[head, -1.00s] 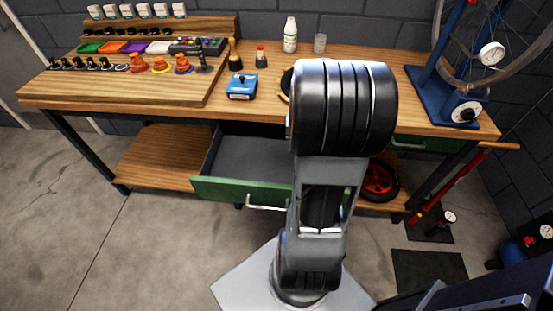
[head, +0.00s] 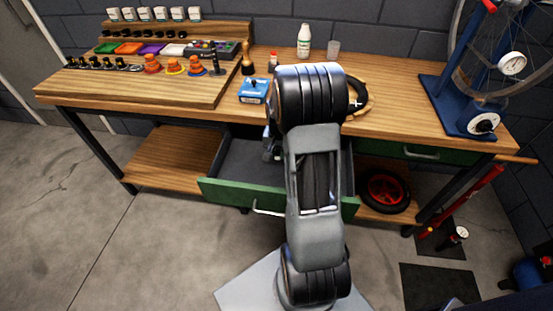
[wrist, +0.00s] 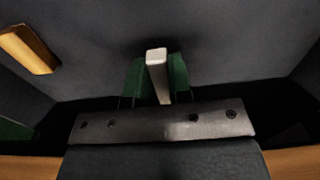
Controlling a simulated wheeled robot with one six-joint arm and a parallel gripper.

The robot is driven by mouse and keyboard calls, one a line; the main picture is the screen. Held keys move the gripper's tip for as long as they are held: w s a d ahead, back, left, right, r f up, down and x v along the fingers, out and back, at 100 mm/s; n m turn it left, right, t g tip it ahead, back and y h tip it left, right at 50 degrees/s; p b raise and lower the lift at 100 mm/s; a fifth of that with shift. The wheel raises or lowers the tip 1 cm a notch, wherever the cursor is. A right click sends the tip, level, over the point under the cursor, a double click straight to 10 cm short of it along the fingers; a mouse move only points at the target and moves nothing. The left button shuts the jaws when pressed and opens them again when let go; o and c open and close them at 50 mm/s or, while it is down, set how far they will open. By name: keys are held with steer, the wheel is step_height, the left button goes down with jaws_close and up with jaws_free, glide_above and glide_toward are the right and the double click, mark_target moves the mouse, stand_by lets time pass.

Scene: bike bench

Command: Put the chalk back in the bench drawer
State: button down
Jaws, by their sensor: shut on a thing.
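The chalk (wrist: 157,72), a pale short stick with a squarish end, shows in the wrist view between the green fingers of my gripper (wrist: 158,80). My gripper is shut on it. The bench drawer (head: 243,158) is open, with a green front, a pale handle and a dark grey inside. In the head view my arm covers the drawer's right part, and part of my wrist shows at the drawer's back. The wrist view shows the dark drawer floor (wrist: 225,50) beyond the chalk. I cannot tell whether the chalk touches it.
A wooden bar-like piece (wrist: 28,48) lies at the upper left of the wrist view. The bench top (head: 400,115) overhangs the drawer's back. A blue box (head: 253,91) stands on it. A wheel (head: 384,190) rests on the lower shelf at right. The drawer's left part looks clear.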

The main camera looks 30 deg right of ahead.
mark_target(276, 163)
steer(key=shift+w+a+f, duration=0.1)
steer(key=shift+w+f, duration=0.1)
steer(key=shift+f, duration=0.85)
steer(key=shift+w+a+f, duration=0.1)
steer(key=shift+w+f, duration=0.05)
steer(key=shift+f, duration=0.85)
